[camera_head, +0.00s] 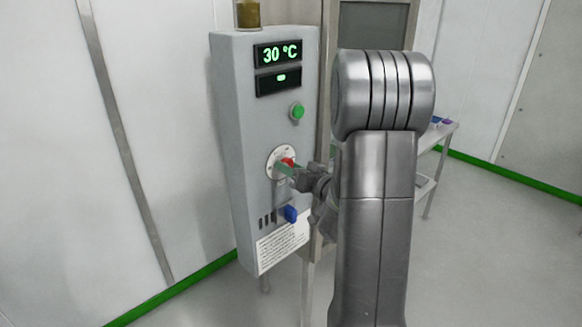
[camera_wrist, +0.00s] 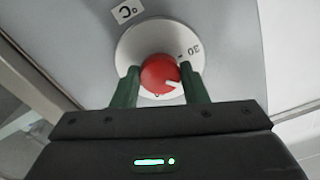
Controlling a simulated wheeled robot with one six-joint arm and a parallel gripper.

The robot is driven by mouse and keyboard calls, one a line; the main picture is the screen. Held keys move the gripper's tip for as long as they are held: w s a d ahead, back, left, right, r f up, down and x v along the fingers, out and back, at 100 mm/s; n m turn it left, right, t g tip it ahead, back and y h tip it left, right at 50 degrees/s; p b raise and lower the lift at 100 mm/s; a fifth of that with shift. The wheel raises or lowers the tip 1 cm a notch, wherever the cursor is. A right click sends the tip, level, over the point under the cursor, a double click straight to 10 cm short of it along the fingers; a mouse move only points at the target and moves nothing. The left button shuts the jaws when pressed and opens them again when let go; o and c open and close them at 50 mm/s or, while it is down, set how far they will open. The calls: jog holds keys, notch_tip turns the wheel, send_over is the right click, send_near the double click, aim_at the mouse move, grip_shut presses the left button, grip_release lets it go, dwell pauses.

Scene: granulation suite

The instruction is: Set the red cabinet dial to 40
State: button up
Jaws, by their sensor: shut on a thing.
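The red dial (camera_wrist: 160,74) sits on a round white scale plate (camera_wrist: 150,36) in the wrist view, with a white pointer mark at its lower right. A "30" and part of another marking show on the plate; the rest is hidden. In the head view the red dial (camera_head: 288,162) is on the front of the grey cabinet (camera_head: 232,130), whose display (camera_head: 279,54) reads 30 °C. My gripper (camera_wrist: 160,88) has its green fingers on either side of the dial and is shut on it. It also shows at the dial in the head view (camera_head: 284,170).
A green button (camera_head: 297,111) is above the dial, and a blue switch (camera_head: 290,214) is below it. A white label (camera_head: 284,241) is at the cabinet's bottom. A brownish-yellow object (camera_head: 248,14) stands on top. A side table (camera_head: 436,135) is behind my arm.

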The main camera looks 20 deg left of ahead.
jog(key=shift+m, duration=0.9)
jog(key=o, duration=1)
jog(key=shift+c, duration=0.2)
jog(key=shift+d, duration=0.1)
jog(key=b+v, duration=0.2)
jog(key=v, duration=1.1)
jog(key=shift+s+d, duration=0.2)
jog(key=shift+d, duration=0.1)
jog(key=shift+a, duration=0.1)
